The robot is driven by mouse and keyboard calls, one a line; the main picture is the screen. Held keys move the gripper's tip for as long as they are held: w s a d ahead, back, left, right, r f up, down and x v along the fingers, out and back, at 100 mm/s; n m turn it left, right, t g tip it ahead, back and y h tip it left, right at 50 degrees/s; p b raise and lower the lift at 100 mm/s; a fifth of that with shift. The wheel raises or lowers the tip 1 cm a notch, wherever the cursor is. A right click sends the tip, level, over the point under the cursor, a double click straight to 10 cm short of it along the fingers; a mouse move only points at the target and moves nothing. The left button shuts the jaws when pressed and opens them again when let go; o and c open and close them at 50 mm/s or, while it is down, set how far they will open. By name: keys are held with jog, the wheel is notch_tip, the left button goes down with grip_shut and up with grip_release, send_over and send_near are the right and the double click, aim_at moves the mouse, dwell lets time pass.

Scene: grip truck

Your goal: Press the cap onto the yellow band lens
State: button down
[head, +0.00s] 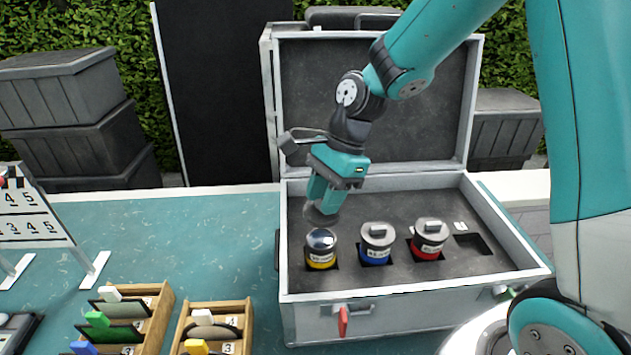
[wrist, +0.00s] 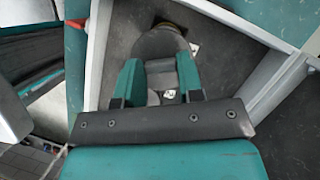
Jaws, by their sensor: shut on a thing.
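The yellow band lens (head: 321,260) stands upright in a slot at the left of the open case, its glass dome bare. My gripper (head: 325,200) is shut on a dark grey cap (head: 318,217) and holds it just above this lens, with a small gap between them. In the wrist view the fingers of my gripper (wrist: 160,83) close on the cap's block-shaped handle, and the round cap (wrist: 158,42) hides most of what lies below it.
A blue band lens (head: 376,256) and a red band lens (head: 428,252), both capped, stand to the right. An empty square slot (head: 473,243) lies beyond them. The case's front wall (head: 405,310) and raised lid (head: 425,110) bound the space. Wooden card racks (head: 160,310) stand at the left.

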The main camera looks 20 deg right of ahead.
jog(key=shift+f+b, duration=1.95)
jog(key=shift+b, duration=0.45)
jog(key=shift+f, duration=0.8)
jog(key=shift+p, duration=0.65)
jog(key=shift+a+f, duration=0.1)
jog(key=shift+f, duration=0.5)
jog(key=shift+c, duration=0.9)
grip_release()
jog(key=shift+r+p, duration=0.15)
jog(key=shift+p, duration=0.25)
